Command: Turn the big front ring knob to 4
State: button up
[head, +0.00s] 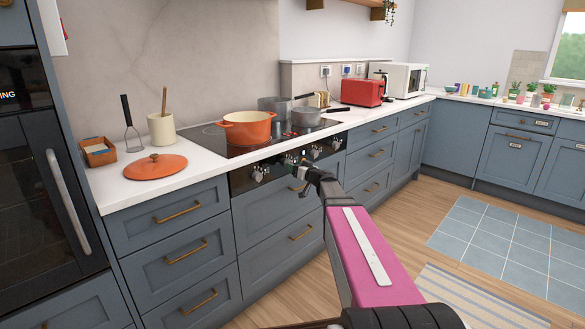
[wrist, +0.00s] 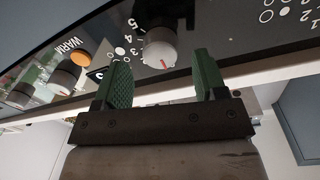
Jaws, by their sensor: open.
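The black control panel (head: 240,180) runs along the front of the hob, with several knobs, among them one at the left (head: 258,173) and one at the right (head: 335,144). My gripper (head: 305,165) is in front of the panel's middle and partly hides it. In the wrist view my gripper (wrist: 161,75) is open, its green fingers either side of a pale round knob (wrist: 160,45) with a red pointer mark. I see gaps between fingers and knob, so it is not gripped. I cannot tell which setting the mark points to.
An orange light marked WARM (wrist: 78,59) and more knobs (wrist: 65,76) lie left in the wrist view. An orange pot (head: 246,128) and grey pans (head: 306,117) stand on the hob. An orange lid (head: 155,166) lies on the counter. Floor in front is clear.

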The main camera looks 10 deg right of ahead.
jog(key=shift+x, duration=1)
jog(key=c, duration=0.9)
